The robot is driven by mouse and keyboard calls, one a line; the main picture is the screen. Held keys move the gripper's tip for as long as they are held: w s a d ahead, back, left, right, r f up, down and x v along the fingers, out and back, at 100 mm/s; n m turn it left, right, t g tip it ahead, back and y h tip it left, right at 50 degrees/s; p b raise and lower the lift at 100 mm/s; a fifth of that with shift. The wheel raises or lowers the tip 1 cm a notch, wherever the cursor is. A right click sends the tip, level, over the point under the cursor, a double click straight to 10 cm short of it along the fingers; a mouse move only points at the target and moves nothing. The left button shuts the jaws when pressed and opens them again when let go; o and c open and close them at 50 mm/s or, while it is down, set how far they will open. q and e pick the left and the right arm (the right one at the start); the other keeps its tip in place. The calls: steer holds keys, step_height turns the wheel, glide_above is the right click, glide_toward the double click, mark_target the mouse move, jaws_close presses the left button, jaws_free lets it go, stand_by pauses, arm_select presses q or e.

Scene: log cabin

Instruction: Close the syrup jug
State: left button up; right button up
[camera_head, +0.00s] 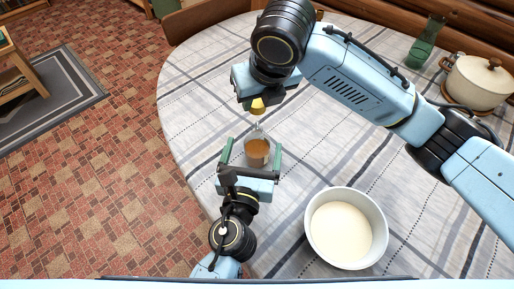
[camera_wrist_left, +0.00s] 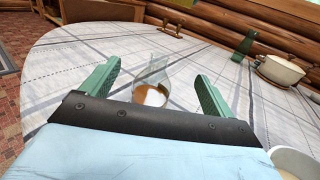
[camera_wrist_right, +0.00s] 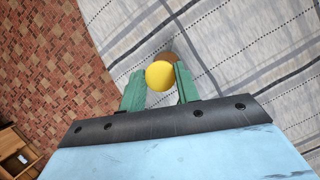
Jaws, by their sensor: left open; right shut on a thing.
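The syrup jug (camera_head: 257,152), clear with amber syrup inside, stands on the table. In the left wrist view the jug (camera_wrist_left: 151,94) is between the spread green fingers. My left gripper (camera_head: 251,150) is open around the jug, one finger on each side, with gaps visible. My right gripper (camera_head: 259,98) is above the jug, shut on a yellow stopper (camera_head: 258,106). In the right wrist view the stopper (camera_wrist_right: 159,75) is between the fingertips and hides most of the jug below.
A white bowl of cream-coloured batter (camera_head: 313,237) stands at the lower right. A lidded cream pot (camera_head: 478,84) and a green bottle (camera_head: 421,52) stand at the far right. The table's rounded left edge is close to the jug. The cloth between jug and pot is clear.

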mark_target(255, 159)
arm_select(q)
steer(key=shift+f, duration=0.85)
step_height(255, 159, down, 5)
steer(key=shift+f, duration=0.1)
steer(key=w, duration=0.5)
steer(key=w+d, duration=0.1)
steer(key=w, duration=0.1)
steer(key=shift+w+d+f, duration=0.1)
steer(key=shift+w+f, duration=0.15)
steer(key=shift+c, duration=0.2)
steer(key=c, duration=1.4)
steer(key=shift+c, duration=0.2)
arm_select(e)
steer(key=shift+f, duration=2.45)
